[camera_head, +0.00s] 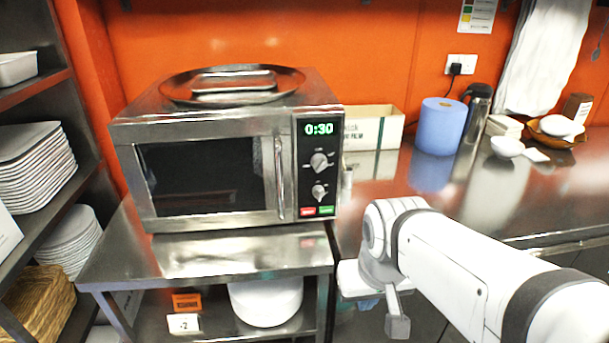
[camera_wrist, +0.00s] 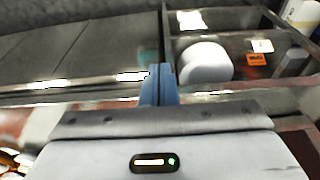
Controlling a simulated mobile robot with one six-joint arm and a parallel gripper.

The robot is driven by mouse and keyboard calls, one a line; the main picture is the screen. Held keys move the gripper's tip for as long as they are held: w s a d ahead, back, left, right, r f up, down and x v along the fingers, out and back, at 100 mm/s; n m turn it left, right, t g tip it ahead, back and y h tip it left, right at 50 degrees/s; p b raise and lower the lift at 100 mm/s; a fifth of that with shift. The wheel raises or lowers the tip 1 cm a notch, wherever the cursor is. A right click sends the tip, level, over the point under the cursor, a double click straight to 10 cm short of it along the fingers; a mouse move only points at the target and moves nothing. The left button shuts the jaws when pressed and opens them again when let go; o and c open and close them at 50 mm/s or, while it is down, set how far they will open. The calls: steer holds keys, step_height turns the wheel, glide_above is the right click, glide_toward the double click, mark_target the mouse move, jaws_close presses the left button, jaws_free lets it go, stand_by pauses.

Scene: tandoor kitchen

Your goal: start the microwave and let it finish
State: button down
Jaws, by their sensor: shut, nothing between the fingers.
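The steel microwave (camera_head: 207,120) stands on a metal table at the left in the head view. Its door looks closed, with a dark window and a vertical handle (camera_head: 279,178). Its green display (camera_head: 319,129) reads 0:30. Below are two knobs, then a red button (camera_head: 308,211) and a green button (camera_head: 326,210). My gripper (camera_wrist: 160,70) shows in the wrist view with its blue fingers together and nothing between them. In the head view my arm's end is low, right of the metal table and below the buttons, apart from the microwave. The wrist view does not show the microwave front.
A round metal tray (camera_head: 180,87) lies on the microwave. Under it, the metal table (camera_head: 120,262) has a lower shelf with a white container (camera_head: 266,302). Plate-filled shelves stand left. A carton (camera_head: 388,122), blue roll (camera_head: 441,125) and flask (camera_head: 474,118) stand on the counter at right.

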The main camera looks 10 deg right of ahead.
mark_target(326, 210)
steer(key=w+d+m+t+h+p, duration=0.2)
steer(key=w+d+m+p, duration=0.3)
steer(key=w, duration=0.6)
steer(key=w+f+m+t+y+p, duration=0.1)
steer(key=w+f+p, duration=0.1)
steer(key=w, duration=0.2)
steer(key=w+f+m+t+y+p, duration=0.2)
steer(key=w, duration=0.2)
steer(key=w+f+m+t+y+p, duration=0.1)
steer(key=w+f+y+p, duration=0.1)
steer(key=w, duration=0.3)
steer(key=shift+d+f+t, duration=0.2)
steer(key=shift+f+t, duration=0.05)
steer(key=shift+t, duration=0.05)
steer(key=a+m+y+p, duration=0.1)
steer(key=a+f+m+y+p, duration=0.2)
steer(key=y, duration=0.1)
steer(key=shift+s+a+t, duration=0.1)
steer(key=shift+s+t, duration=0.2)
steer(key=shift+s, duration=0.1)
steer(key=shift+s+a+f+m+y, duration=0.1)
steer(key=shift+s+a+m+y, duration=0.3)
steer(key=shift+a+m+y, duration=0.3)
steer(key=shift+d, duration=0.1)
